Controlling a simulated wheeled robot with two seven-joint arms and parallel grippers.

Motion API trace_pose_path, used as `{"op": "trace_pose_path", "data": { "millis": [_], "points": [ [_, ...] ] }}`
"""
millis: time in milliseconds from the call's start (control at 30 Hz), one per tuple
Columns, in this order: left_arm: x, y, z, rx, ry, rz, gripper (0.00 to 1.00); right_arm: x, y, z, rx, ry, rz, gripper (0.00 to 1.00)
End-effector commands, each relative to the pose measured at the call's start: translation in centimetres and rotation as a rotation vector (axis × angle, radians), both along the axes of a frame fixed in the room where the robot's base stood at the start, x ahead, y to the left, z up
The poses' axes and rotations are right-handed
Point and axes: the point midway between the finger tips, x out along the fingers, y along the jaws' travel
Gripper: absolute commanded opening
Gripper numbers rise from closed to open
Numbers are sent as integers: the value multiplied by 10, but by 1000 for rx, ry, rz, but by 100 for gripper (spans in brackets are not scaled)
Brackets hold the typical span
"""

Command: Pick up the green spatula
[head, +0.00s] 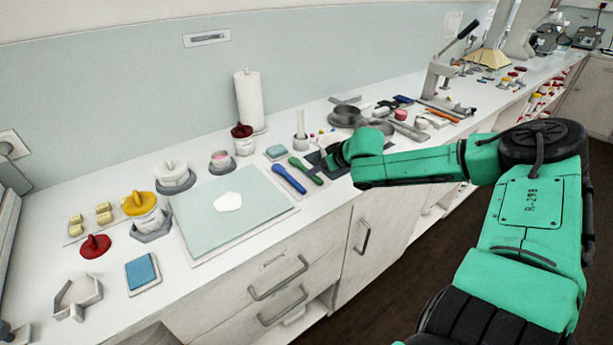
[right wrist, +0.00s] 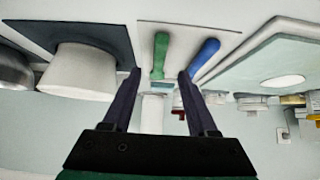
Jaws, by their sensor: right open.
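The green spatula (head: 306,171) lies on a pale tray on the counter, just right of a blue spatula (head: 289,179). In the right wrist view the green spatula's handle (right wrist: 160,56) shows in the gap between my right gripper's fingertips (right wrist: 160,75). The right finger's tip is close to the blue spatula (right wrist: 207,51). My right gripper (head: 320,158) is open with nothing held. I cannot tell how far its fingertips are above the tray. My left gripper is not in view.
A pale green board (head: 240,222) with a white blob lies left of the spatulas. A dark mat (head: 338,172) with a white cup-like vessel (right wrist: 87,68) is on the other side. A paper towel roll (head: 249,101) stands behind. The counter's front edge is close.

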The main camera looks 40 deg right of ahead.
Motion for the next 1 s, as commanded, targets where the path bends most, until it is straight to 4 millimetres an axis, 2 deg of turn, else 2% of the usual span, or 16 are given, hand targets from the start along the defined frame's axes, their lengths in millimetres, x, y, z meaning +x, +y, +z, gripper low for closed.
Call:
{"op": "trace_pose_path", "data": {
  "millis": [300, 600, 633, 767, 800, 1000],
  "points": [
    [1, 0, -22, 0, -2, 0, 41, 27, -4, -33, -6, 4, 1, 59],
    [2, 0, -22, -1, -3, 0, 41, 34, -3, -34, -1, -1, 1, 59],
    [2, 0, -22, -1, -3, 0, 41, 34, -3, -34, -1, -1, 1, 55],
    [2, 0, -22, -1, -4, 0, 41, 34, -3, -34, -1, 0, 1, 5],
    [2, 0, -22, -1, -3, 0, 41, 34, -3, -34, -1, 0, 1, 0],
    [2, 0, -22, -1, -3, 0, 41, 34, -3, -35, -1, 0, 0, 0]
  ]
}}
